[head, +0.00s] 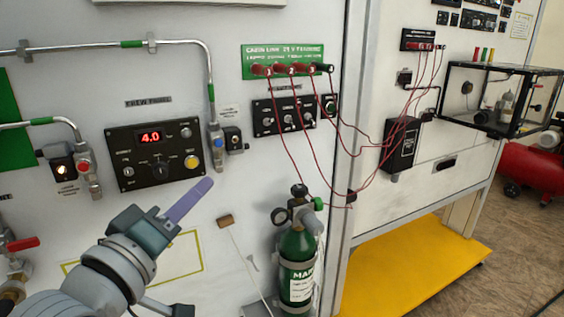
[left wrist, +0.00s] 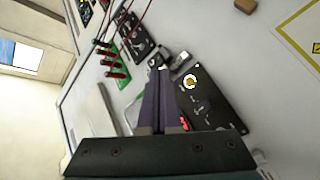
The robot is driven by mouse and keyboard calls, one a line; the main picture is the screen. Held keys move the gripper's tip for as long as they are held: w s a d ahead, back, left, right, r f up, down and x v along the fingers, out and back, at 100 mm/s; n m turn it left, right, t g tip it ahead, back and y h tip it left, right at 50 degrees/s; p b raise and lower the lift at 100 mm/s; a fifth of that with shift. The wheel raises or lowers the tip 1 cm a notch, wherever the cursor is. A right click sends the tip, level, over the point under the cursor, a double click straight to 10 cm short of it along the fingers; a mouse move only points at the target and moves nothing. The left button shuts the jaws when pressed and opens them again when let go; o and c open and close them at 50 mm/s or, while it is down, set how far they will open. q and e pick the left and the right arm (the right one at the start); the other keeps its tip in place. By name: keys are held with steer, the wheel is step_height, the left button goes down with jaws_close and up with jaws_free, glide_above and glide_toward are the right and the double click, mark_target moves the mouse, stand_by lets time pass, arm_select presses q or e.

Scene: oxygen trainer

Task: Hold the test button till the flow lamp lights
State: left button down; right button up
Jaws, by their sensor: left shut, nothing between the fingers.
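The crew panel (head: 153,154) is a black plate on the white wall with a red "4.0" display (head: 150,137). A round yellow button (head: 192,161), apparently the test button, is at its lower right; it also shows in the left wrist view (left wrist: 190,82). My left gripper (head: 208,184) is shut and empty, its fingertips just below and right of the button and seemingly apart from it. Its shut fingers show in the left wrist view (left wrist: 159,72). A boxed lamp (head: 63,170) at the left glows warm; I cannot read which lamp is the flow lamp. My right gripper is out of view.
A blue-knobbed valve (head: 217,153) and a small black box (head: 234,139) stand right of the panel. A green gas cylinder (head: 298,257) stands lower right. Red leads (head: 290,150) hang from a green board (head: 283,62). A wooden-ended rod (head: 225,221) is below the panel.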

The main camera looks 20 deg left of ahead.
mark_target(187, 170)
arm_select(q)
steer(key=shift+w+a+b, duration=0.65)
steer(key=shift+w+a, duration=0.4)
steer(key=shift+a, duration=0.2)
steer(key=shift+w+a+b, duration=0.65)
steer(key=shift+w+a, duration=0.35)
steer(key=shift+a, duration=0.2)
steer(key=shift+w+a, duration=0.3)
steer(key=shift+w+a+b, duration=0.25)
steer(key=shift+a+b, duration=0.05)
steer(key=shift+b, duration=0.1)
stand_by(2.6)
steer(key=shift+s+d+r+p, duration=0.1)
steer(key=shift+s+d+p, duration=0.25)
steer(key=shift+p, duration=0.1)
steer(key=shift+s+d, duration=0.2)
steer(key=shift+d, duration=0.05)
